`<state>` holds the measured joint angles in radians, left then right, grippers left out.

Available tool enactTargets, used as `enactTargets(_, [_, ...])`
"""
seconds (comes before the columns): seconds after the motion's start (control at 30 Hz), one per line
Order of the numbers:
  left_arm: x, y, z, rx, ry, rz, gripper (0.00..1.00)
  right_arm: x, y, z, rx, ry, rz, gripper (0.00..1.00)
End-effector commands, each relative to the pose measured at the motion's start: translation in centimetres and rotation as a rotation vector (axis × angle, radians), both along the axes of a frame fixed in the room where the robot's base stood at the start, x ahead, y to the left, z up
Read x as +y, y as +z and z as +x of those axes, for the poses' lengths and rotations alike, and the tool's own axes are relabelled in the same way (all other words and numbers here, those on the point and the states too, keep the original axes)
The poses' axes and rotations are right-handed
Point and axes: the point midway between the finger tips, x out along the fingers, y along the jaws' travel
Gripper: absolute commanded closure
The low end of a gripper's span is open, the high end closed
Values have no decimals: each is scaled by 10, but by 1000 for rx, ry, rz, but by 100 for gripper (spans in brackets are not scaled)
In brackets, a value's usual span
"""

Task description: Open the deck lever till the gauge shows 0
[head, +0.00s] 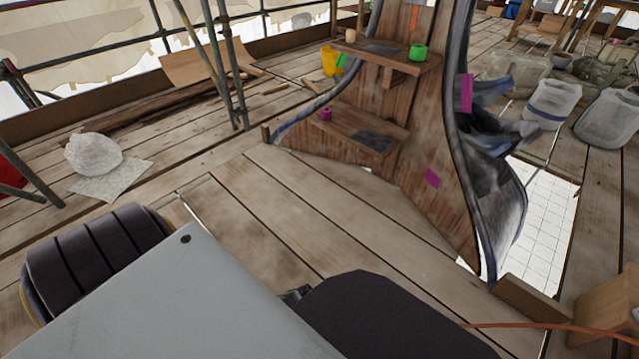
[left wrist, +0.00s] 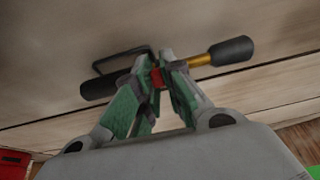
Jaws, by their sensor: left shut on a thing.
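A bar with black ends and a brass-coloured length (left wrist: 198,60) lies across the left wrist view, its thicker black grip at the right. I cannot tell for sure that it is the deck lever. My left gripper (left wrist: 160,70), with green fingers, is shut on the middle of this bar, where a small red part shows between the fingertips. A thin black bent rod stands just beyond the bar's left half. In the head view the left gripper and the bar are hidden. I cannot make out a gauge or its reading. My right gripper is not in view.
The wooden deck (head: 270,215) has clear planks in the middle. A wooden stand with shelves (head: 355,130) holds a green roll (head: 419,51) and a purple roll (head: 325,114). A white bag (head: 93,153) lies at left.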

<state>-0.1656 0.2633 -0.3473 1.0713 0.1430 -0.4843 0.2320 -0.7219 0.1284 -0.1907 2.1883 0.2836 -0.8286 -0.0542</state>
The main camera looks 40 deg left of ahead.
Motion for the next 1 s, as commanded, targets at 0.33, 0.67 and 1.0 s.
enactTargets(0.33, [-1,5,8,126,-1,10,100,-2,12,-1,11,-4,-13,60])
enactTargets(0.67, [-2,7,17,298,-1,24,100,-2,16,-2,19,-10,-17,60])
enactTargets(1.0, [-3,6,24,457,0,35,100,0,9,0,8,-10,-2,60])
